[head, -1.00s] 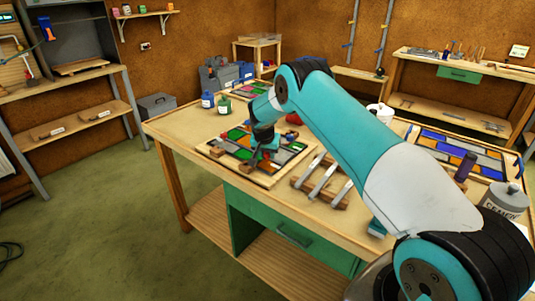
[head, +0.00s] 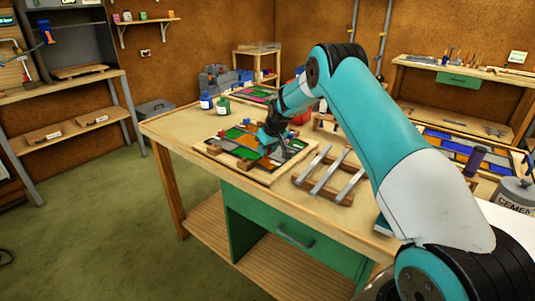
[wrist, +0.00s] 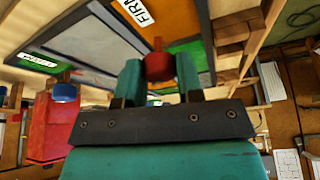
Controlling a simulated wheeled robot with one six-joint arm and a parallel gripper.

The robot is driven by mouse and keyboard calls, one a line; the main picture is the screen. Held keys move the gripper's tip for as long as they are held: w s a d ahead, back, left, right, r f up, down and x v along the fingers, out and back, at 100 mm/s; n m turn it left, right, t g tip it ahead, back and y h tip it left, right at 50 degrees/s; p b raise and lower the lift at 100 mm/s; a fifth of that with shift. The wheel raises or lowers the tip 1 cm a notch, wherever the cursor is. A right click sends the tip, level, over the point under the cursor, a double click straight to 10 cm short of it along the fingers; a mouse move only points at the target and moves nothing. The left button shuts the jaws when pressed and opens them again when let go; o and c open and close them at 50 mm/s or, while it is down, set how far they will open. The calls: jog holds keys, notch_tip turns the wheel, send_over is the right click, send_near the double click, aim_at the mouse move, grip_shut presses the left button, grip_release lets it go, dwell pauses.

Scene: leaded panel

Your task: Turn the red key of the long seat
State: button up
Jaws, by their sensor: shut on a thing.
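The leaded panel (head: 240,132) lies in a wooden frame on the workbench, with green, orange and grey panes between dark strips. My gripper (head: 274,146) is low over the panel's right part. In the wrist view, my gripper (wrist: 158,80) is shut on the round red key (wrist: 157,66), which sits between its two teal fingers. The key's lower part is hidden by the fingers and my wrist. A white label reading FIRM (wrist: 138,12) is beside the key. In the head view my arm hides the key.
A blue knob (wrist: 65,92) by a red block is left of my gripper in the wrist view. A rack of metal strips (head: 325,178) stands right of the panel. Blue and green bottles (head: 222,105) stand behind it. A second panel (head: 460,147) and a cement tub (head: 514,196) are at right.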

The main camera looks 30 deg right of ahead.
jog(key=n+y+b, duration=0.1)
jog(key=n, duration=0.1)
jog(key=n+y+b, duration=0.1)
jog(key=n, duration=0.2)
jog(key=shift+d+g, duration=0.1)
jog(key=shift+g, duration=0.3)
jog(key=shift+n+g+y+p, duration=0.45)
jog(key=shift+n+g+y, duration=0.15)
jog(key=shift+n, duration=1.7)
jog(key=o, duration=0.9)
jog(key=p+v, duration=0.6)
jog(key=v, duration=1.1)
jog(key=shift+w+d+r, duration=0.1)
jog(key=shift+d+r, duration=0.1)
jog(key=shift+r, duration=0.05)
